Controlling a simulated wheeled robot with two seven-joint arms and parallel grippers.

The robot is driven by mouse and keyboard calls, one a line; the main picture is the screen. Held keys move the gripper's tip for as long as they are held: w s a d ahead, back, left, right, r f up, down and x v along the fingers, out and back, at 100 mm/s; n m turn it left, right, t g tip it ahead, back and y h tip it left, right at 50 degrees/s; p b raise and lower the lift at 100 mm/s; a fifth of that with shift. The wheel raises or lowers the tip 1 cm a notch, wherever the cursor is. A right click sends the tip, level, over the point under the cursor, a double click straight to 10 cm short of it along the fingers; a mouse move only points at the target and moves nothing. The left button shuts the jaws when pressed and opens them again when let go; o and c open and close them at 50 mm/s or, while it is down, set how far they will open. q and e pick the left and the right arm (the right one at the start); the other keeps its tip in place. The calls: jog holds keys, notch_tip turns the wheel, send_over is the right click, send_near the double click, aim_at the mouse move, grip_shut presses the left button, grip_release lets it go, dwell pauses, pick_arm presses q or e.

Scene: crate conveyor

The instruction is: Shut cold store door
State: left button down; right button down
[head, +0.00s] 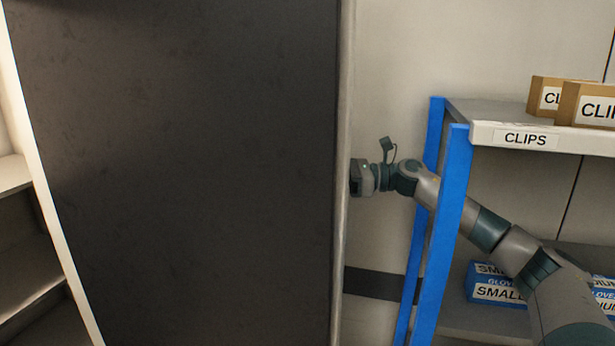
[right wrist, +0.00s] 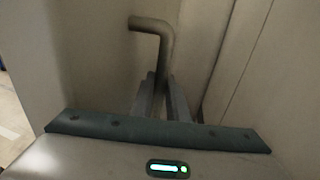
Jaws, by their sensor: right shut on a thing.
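The cold store door (head: 185,170) is a large dark panel filling the left and middle of the head view, with a pale upright edge at its right. My right arm reaches in from the right, and my right gripper (head: 358,178) is at this edge, its fingertips hidden in that view. In the right wrist view, a bent grey bar handle (right wrist: 155,27) runs down between the two fingers of my right gripper (right wrist: 162,92), which is shut on it. The handle is hidden in the head view. My left gripper is not in view.
A blue-posted shelf rack (head: 453,215) stands right of the door, close beside my right forearm. It holds brown CLIPS boxes (head: 590,104) on top and blue glove boxes (head: 486,282) lower down. More shelves (head: 22,240) show at the far left.

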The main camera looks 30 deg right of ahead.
aim_at(299, 192)
jog(key=s+a+b, duration=0.3)
jog(key=s+a, duration=0.3)
jog(key=shift+s, duration=0.1)
jog(key=shift+s+a+r, duration=0.1)
jog(key=shift+s+a, duration=0.15)
jog(key=shift+a, duration=0.15)
jog(key=shift+d, duration=0.1)
jog(key=c, duration=1.7)
grip_release()
jog(key=shift+w, duration=0.1)
jog(key=shift+c, duration=0.2)
jog(key=shift+d, duration=0.1)
